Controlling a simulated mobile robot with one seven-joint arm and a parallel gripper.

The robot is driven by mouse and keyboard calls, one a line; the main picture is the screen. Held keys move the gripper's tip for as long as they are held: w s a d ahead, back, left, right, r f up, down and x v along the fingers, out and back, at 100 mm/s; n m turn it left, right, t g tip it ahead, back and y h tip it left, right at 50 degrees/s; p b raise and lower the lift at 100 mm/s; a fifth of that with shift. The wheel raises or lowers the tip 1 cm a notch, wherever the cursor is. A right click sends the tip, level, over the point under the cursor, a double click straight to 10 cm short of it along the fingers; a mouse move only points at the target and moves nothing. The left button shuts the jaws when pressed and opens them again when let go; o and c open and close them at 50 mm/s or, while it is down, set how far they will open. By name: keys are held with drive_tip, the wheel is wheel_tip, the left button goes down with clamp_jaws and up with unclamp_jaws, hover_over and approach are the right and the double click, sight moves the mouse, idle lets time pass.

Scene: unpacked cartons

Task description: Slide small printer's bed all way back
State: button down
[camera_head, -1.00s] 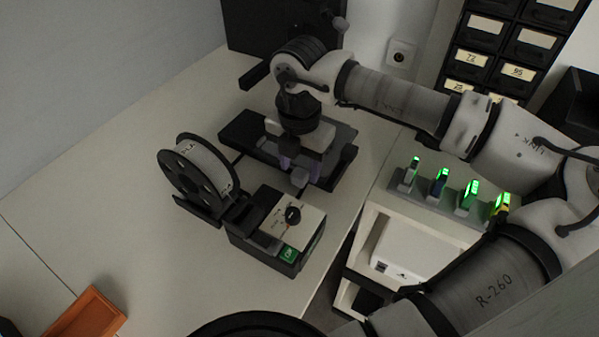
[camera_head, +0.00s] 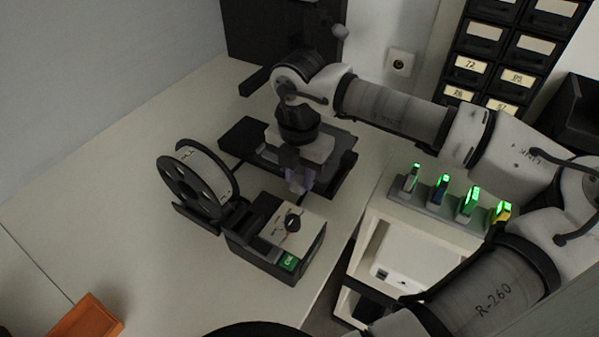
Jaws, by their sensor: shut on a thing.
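My gripper (camera_head: 299,184) points down over the printer's near edge. Its fingers are shut on what seems to be a small pale tab at the front of the bed; the fingers and wrist hide most of the tab and the middle of the bed.
A tall black unit (camera_head: 268,38) stands behind the printer. An orange tray (camera_head: 88,318) is at lower left. On the right are a white cabinet (camera_head: 400,232), a holder with several green-lit items (camera_head: 440,190) and labelled drawers (camera_head: 500,55). The worktop's left side is clear.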

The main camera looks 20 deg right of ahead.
drive_tip(key=w+a+b, duration=0.2)
drive_tip(key=w, duration=0.1)
drive_tip(key=shift+f, duration=0.15)
drive_tip(key=shift+w+a, duration=0.15)
drive_tip(key=shift+a, duration=0.15)
drive_tip(key=c, duration=1.1)
unclamp_jaws()
drive_tip(key=shift+r, duration=0.2)
wheel_tip(320, 180, up, 14)
drive_tip(key=p, duration=0.6)
drive_tip(key=shift+f, duration=0.1)
